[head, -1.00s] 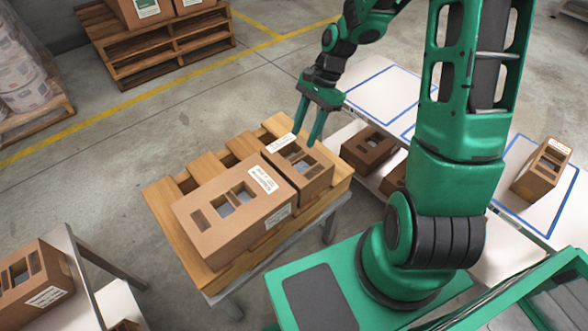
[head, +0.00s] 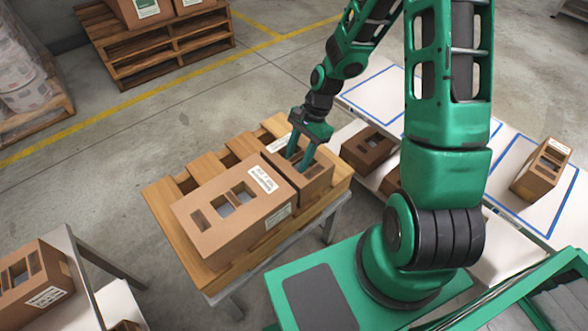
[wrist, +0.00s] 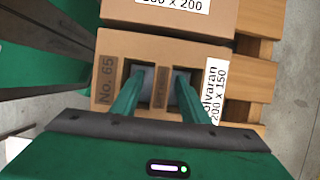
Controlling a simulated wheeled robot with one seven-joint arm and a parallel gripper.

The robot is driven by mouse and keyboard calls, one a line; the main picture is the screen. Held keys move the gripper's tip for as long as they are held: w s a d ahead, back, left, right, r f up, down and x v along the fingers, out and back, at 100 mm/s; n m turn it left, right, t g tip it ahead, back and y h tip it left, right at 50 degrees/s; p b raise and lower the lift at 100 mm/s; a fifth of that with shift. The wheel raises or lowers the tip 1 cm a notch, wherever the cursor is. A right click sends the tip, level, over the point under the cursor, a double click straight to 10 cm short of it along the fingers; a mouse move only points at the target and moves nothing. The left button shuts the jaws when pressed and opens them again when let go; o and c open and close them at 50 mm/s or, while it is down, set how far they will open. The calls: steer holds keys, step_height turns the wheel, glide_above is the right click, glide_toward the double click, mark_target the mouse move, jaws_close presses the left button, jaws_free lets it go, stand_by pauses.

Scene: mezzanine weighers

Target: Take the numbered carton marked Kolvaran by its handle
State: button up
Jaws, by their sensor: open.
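The small brown carton (head: 316,183) stands on the wooden pallet rack. In the wrist view its top (wrist: 195,48) reads "No. 65", and a white label (wrist: 212,95) shows "olvaran" and "200 x 150", its first letter cut off or hidden. Two openings flank a narrow handle bar (wrist: 160,88). My gripper (head: 299,160) is open over this carton. In the wrist view its fingers (wrist: 158,80) reach down at the two openings, one on each side of the bar, with gaps beside it. How deep the tips sit is hard to tell.
A larger brown carton (head: 190,215) stands right beside it on the same pallet (head: 160,200). Another carton (head: 368,150) is on the white table behind, and one (head: 541,170) farther right. A carton (head: 35,280) stands on a bench at lower left.

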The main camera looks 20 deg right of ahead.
jaws_close()
stand_by(1.4)
